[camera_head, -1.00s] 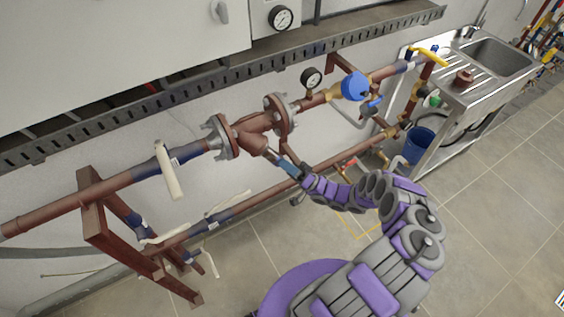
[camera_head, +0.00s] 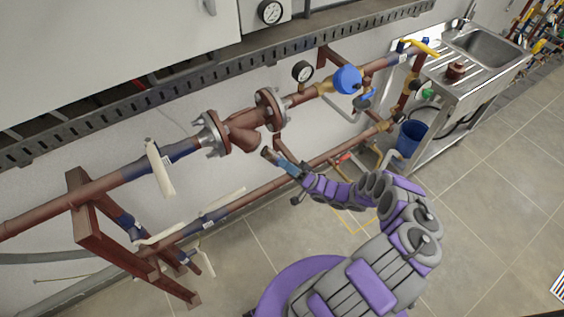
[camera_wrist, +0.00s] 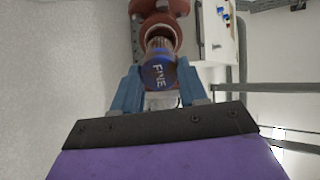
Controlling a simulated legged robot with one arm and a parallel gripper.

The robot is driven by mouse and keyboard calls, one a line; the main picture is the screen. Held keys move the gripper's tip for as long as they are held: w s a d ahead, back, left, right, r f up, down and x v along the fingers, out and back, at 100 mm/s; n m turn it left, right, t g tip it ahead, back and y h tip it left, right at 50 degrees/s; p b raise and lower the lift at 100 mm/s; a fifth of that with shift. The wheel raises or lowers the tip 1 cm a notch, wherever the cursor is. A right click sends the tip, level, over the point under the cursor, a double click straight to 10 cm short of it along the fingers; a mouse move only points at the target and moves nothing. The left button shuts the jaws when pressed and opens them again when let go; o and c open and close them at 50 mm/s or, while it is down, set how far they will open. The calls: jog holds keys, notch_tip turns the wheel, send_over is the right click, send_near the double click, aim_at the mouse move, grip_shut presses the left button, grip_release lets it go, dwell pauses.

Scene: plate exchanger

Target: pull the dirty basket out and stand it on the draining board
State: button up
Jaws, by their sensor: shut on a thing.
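The dirty basket (camera_wrist: 160,43) shows in the wrist view as a short brownish ribbed section behind a dark blue end marked "FINE". My gripper (camera_wrist: 158,88) is shut on this blue end, one blue finger on each side. The basket lines up with the open mouth of the red-brown strainer (camera_wrist: 164,27); I cannot tell whether its far end is still inside. In the head view my gripper (camera_head: 272,158) is just below right of the strainer's slanted branch (camera_head: 245,137). The draining board (camera_head: 474,75) is at the upper right, beside the sink bowl.
A red-brown cap (camera_head: 455,70) stands on the draining board. A lower pipe (camera_head: 318,163) with valves runs close to my gripper. Gauges and a blue round device (camera_head: 347,80) sit along the upper pipe. A blue bucket (camera_head: 410,138) is below the sink. The tiled floor at right is clear.

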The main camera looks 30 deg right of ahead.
jog(key=b+v, duration=0.3)
jog(key=v, duration=0.2)
jog(key=shift+b, duration=0.4)
jog(key=shift+d, duration=0.1)
dwell(0.3)
